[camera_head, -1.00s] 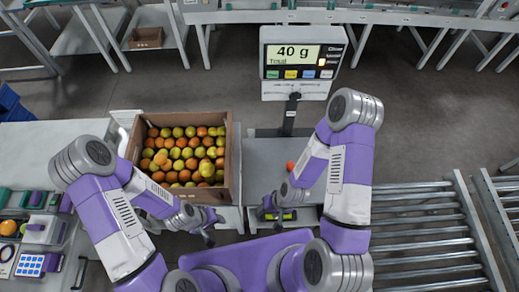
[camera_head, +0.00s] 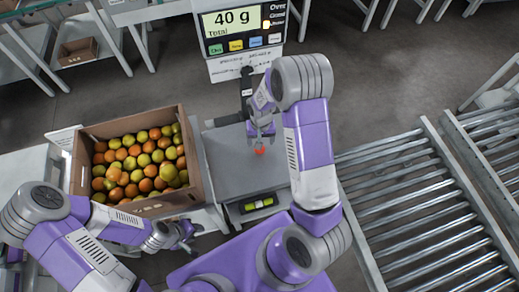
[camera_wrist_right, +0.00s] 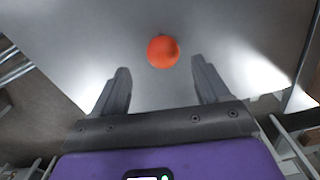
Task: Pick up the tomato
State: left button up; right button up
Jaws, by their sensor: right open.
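The tomato (camera_head: 261,151), small and orange-red, lies on the grey scale plate (camera_head: 237,170). In the right wrist view the tomato (camera_wrist_right: 163,51) shows whole, just beyond the fingertips and roughly centred between them. My right gripper (camera_head: 262,132) is over the plate close to the tomato; in the wrist view its two fingers (camera_wrist_right: 160,75) are spread, with nothing between them. My left gripper (camera_head: 188,238) is low, in front of the crate, with its fingers apart and empty.
The scale display (camera_head: 242,22) behind reads 40 g. A roller conveyor (camera_head: 425,205) lies at the right.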

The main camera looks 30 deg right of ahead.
jog(key=f, duration=0.3)
jog(key=f+b, duration=0.1)
jog(key=shift+a+f, duration=0.2)
jog(key=shift+a, duration=0.05)
jog(key=c, duration=0.8)
jog(key=shift+r, duration=0.1)
jog(key=shift+c, duration=0.2)
jog(key=shift+r, duration=0.1)
